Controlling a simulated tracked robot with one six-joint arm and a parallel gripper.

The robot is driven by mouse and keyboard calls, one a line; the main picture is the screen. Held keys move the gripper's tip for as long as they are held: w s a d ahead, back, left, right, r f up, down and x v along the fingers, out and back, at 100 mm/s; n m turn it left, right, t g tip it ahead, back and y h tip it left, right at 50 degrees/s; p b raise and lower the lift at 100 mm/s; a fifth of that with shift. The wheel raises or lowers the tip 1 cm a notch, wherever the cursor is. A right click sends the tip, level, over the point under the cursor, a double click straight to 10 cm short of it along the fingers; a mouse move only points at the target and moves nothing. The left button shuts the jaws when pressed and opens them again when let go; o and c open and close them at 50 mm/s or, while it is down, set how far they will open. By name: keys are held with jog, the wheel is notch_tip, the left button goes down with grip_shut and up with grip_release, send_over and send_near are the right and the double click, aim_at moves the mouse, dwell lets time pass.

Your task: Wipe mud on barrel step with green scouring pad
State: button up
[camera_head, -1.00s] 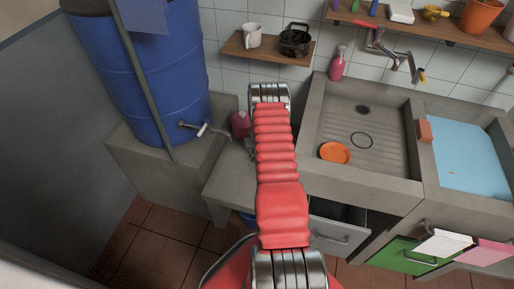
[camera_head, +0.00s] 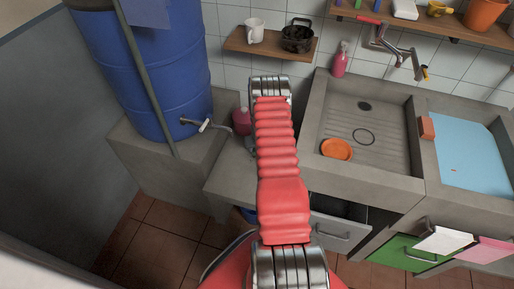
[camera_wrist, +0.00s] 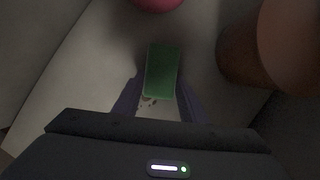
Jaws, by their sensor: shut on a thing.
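My gripper (camera_wrist: 159,88) shows in the wrist view with its dark fingers on either side of the green scouring pad (camera_wrist: 161,68). It is shut on the pad, over a pale grey surface. I cannot tell whether the pad touches that surface. Small brownish specks on a whitish patch (camera_wrist: 149,102) show between the fingers; I cannot tell what they are. In the head view, the barrel step (camera_head: 170,162) is the grey concrete block under the blue barrel (camera_head: 165,75). No mud is clearly visible on it there. My red-sleeved arm hides the gripper and pad in that view.
The barrel's tap (camera_head: 203,125) juts out over the step's edge. An orange dish (camera_head: 336,149) lies in the sink. A large brown rounded thing (camera_wrist: 238,55) is at the right in the wrist view.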

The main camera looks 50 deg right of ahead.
jog(key=shift+s+f, duration=0.1)
jog(key=shift+f, duration=0.05)
jog(key=shift+w+d+r, duration=0.1)
jog(key=shift+w+d, duration=0.25)
jog(key=shift+d, duration=0.25)
jog(key=shift+w+d+r, duration=0.1)
jog(key=shift+w+d, duration=0.2)
jog(key=shift+d, duration=0.35)
jog(key=shift+w+d+r, duration=0.1)
jog(key=shift+w+d, duration=0.25)
jog(key=shift+d, duration=0.25)
jog(key=shift+c, duration=0.5)
jog(key=shift+w+d+f, duration=0.1)
jog(key=shift+w+d, duration=0.4)
jog(key=shift+d, duration=0.4)
jog(key=shift+w+d+f, duration=0.1)
jog(key=shift+w+d, duration=0.35)
jog(key=shift+d, duration=0.4)
jog(key=shift+r, duration=0.1)
jog(key=shift+r, duration=2.95)
